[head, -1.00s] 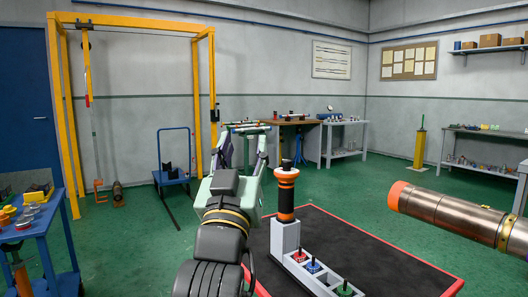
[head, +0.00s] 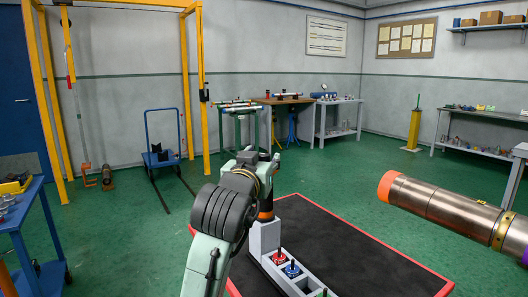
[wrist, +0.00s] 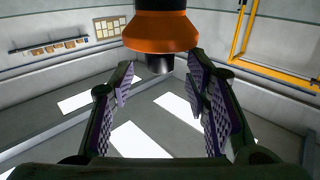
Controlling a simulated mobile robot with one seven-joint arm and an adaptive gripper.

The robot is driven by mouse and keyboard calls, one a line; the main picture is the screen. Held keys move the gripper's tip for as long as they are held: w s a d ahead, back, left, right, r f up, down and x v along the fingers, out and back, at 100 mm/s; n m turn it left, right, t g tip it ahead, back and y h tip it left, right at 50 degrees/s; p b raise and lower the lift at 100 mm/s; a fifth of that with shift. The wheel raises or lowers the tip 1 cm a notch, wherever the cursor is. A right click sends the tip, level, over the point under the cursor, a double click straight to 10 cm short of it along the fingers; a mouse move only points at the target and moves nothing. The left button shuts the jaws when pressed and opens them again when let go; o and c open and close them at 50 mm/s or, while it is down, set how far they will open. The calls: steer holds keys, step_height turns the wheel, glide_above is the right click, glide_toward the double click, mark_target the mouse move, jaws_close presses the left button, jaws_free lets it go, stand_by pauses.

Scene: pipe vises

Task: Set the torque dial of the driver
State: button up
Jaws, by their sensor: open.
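The driver is an upright orange and black tool in a grey stand. In the head view only a small orange part of it (head: 265,215) shows, because my arm and gripper cover its upper end. In the wrist view its orange collar (wrist: 161,32) and dark tip come in from the top edge. My gripper (wrist: 161,85) is open, with its two purple-padded fingers on either side below the dark tip. Nothing is between the pads. In the head view my gripper (head: 250,160) is at the driver's top; I cannot tell whether they touch.
The grey stand (head: 265,238) has a row of red, blue and green knobs and stands on a black mat (head: 345,240) with red edges. A large metal pipe with an orange end (head: 387,187) juts in from the right. A blue cart (head: 25,215) is at left.

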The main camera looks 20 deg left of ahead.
mark_target(263, 157)
steer(key=shift+w+a, duration=0.2)
steer(key=shift+w, duration=1.4)
steer(key=shift+c, duration=0.2)
jaws_close()
